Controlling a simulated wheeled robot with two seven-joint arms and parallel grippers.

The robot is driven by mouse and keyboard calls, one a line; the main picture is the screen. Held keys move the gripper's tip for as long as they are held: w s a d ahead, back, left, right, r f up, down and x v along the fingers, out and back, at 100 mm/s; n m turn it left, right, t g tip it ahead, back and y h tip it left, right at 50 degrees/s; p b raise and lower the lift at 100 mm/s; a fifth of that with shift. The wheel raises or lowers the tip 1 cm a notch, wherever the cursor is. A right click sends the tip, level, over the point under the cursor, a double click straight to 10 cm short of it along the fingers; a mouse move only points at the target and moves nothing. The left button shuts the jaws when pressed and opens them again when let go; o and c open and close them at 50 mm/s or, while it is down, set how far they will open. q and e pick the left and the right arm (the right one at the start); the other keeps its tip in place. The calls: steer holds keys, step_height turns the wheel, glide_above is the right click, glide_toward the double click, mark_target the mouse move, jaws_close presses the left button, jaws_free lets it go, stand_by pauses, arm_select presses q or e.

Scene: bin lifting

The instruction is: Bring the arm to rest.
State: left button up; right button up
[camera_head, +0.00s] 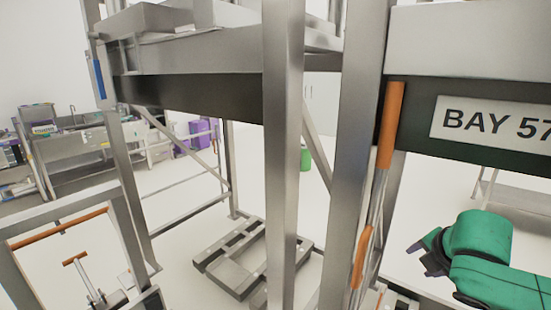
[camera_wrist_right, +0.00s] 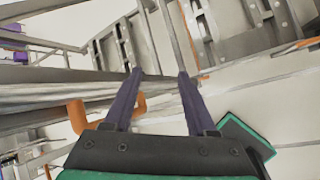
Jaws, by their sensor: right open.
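My right arm, green with dark joints, comes in at the lower right of the head view. Its dark gripper (camera_head: 430,252) is small there and points left, in front of the rack with the bay sign. In the right wrist view its two purple-grey fingers (camera_wrist_right: 158,76) stand apart with nothing between them. Behind them are metal beams and pale floor. My left arm and gripper are not in view.
A steel rack post (camera_head: 283,150) stands in the middle of the head view. A "BAY 57" sign (camera_head: 492,122) is on the right beam. An orange-handled bar (camera_head: 390,125) stands close left of my right gripper. A grey pallet (camera_head: 245,258) lies on the floor.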

steer(key=s+f+m+g, duration=0.1)
steer(key=s+f+m, duration=0.35)
steer(key=f, duration=0.55)
steer(key=s+a+f+m+g+y, duration=0.1)
steer(key=s+a+f+m+g, duration=0.1)
steer(key=s+a+f+m, duration=0.45)
steer(key=s+a+f+m+g+y, duration=0.1)
steer(key=s+a+f+m, duration=0.3)
steer(key=s+f+m, duration=0.5)
step_height(320, 180, down, 25)
steer(key=g+b, duration=0.1)
steer(key=b, duration=0.5)
arm_select(q)
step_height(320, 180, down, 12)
steer(key=b, duration=0.5)
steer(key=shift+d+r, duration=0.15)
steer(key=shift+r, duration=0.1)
arm_select(e)
steer(key=s+d+f+g, duration=0.1)
steer(key=s+d+f, duration=0.2)
steer(key=s+f, duration=1.5)
step_height(320, 180, down, 4)
steer(key=shift+r, duration=0.15)
steer(key=shift+s+d, duration=0.1)
